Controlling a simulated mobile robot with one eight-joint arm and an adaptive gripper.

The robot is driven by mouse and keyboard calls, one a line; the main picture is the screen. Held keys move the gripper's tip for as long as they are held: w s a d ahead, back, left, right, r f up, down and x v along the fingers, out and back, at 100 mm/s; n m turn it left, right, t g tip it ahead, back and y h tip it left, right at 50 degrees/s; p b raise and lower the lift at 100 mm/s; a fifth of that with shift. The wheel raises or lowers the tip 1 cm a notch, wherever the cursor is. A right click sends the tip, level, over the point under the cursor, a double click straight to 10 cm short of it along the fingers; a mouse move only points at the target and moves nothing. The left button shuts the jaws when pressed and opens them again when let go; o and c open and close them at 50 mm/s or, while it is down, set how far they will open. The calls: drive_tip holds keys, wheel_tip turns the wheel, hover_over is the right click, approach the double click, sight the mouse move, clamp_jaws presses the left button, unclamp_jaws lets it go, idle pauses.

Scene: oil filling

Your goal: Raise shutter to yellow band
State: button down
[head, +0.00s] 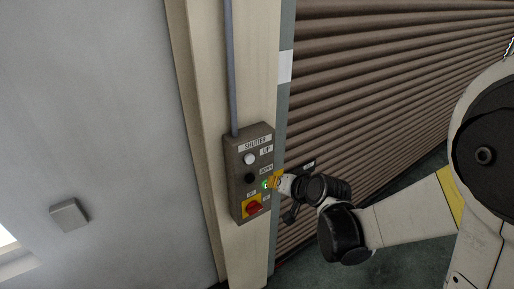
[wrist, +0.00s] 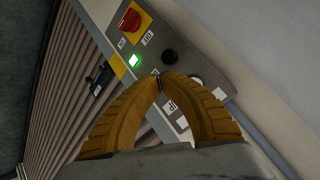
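The grey shutter control box (head: 241,190) is on the cream post. It has a white UP button (head: 249,158), a black DOWN button (head: 250,178), a lit green lamp (head: 265,184) and a red rotary switch (head: 252,208) on a yellow plate. The brown slatted shutter (head: 380,75) reaches down near the floor. My gripper (head: 275,180) is at the box's right edge by the lamp. In the wrist view its yellow fingers (wrist: 158,80) meet at the tips with nothing between them, near the DOWN button (wrist: 170,57). Contact cannot be told. I see no yellow band on the shutter or guide.
A grey guide rail with a white patch (head: 285,66) runs beside the shutter. A dark latch-like part (wrist: 98,80) sits on the shutter side. A conduit (head: 232,70) runs up from the box. A small grey wall box (head: 69,216) is at left.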

sight(249, 159)
drive_tip(key=shift+w+a, duration=0.1)
idle(0.3)
drive_tip(key=w+a, duration=0.4)
drive_tip(key=w, duration=0.3)
drive_tip(key=shift+a, duration=0.4)
drive_tip(key=shift+w, duration=0.15)
idle(1.1)
drive_tip(key=shift+w+a, duration=0.25)
drive_tip(key=shift+w, duration=0.05)
